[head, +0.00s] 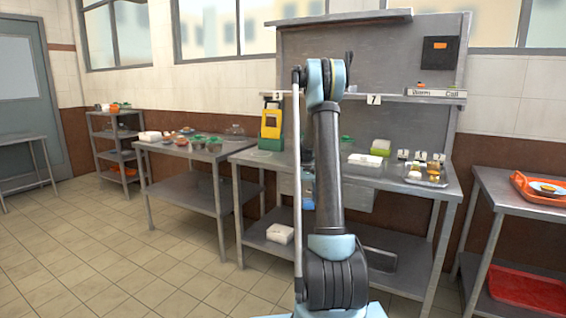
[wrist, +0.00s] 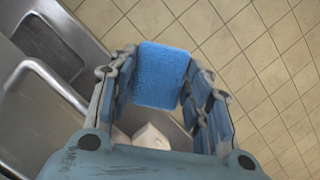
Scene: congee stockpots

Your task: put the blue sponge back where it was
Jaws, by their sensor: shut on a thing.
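The blue sponge (wrist: 162,75) shows in the wrist view, held between the two fingers of my gripper (wrist: 160,84). My gripper is shut on it, one finger at each side. The sponge is up in the air, with tiled floor behind it in that view. A grey metal surface with sunken parts (wrist: 38,85) is at the left of the wrist view. The sponge's former place cannot be told.
An orange tray (head: 540,190) is at right. The floor at left is clear.

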